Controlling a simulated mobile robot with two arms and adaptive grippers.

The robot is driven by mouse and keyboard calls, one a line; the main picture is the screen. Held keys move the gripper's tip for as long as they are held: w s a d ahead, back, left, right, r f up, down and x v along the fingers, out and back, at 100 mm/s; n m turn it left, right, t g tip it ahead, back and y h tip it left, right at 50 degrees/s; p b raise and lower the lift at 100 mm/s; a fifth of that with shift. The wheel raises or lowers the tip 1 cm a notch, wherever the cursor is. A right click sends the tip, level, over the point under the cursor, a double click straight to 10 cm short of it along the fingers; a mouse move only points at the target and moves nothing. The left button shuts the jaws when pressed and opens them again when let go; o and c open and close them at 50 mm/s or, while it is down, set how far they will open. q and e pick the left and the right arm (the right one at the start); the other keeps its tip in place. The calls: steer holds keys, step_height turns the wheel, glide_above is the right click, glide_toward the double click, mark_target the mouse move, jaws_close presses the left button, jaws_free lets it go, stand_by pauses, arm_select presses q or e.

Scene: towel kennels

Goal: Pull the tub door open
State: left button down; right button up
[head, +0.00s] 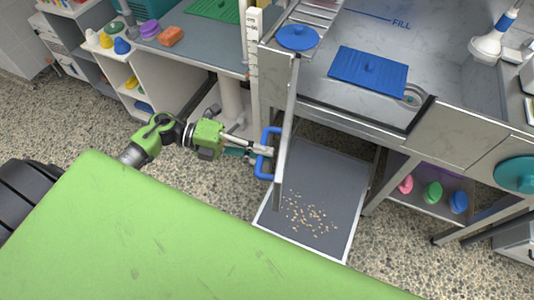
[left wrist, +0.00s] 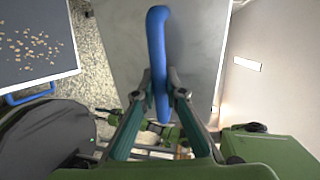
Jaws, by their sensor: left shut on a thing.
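The tub door (head: 287,135) is a pale metal panel seen nearly edge-on in the head view, standing out from the front of the steel tub (head: 355,32). Its blue handle (head: 264,165) is on the side facing left. My left gripper (head: 262,150) comes in from the left and is shut on this handle. In the left wrist view, the fingers (left wrist: 160,88) close around the blue bar (left wrist: 157,50), with the grey door face (left wrist: 193,40) behind it. My right gripper is in neither view.
A low grey tray (head: 335,170) with scattered brown bits extends below the door; it also shows in the left wrist view (left wrist: 70,62). A shelf with colored brushes (head: 432,192) stands at right. A white cabinet (head: 165,85) stands at left. Speckled floor lies between.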

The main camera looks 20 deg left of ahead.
arm_select(q)
steer(key=shift+s, duration=0.1)
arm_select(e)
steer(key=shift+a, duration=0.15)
arm_select(q)
steer(key=c, duration=2)
jaws_free()
steer(key=shift+c, duration=0.2)
steer(key=shift+a, duration=0.15)
steer(key=v, duration=1.1)
steer(key=shift+a, duration=0.35)
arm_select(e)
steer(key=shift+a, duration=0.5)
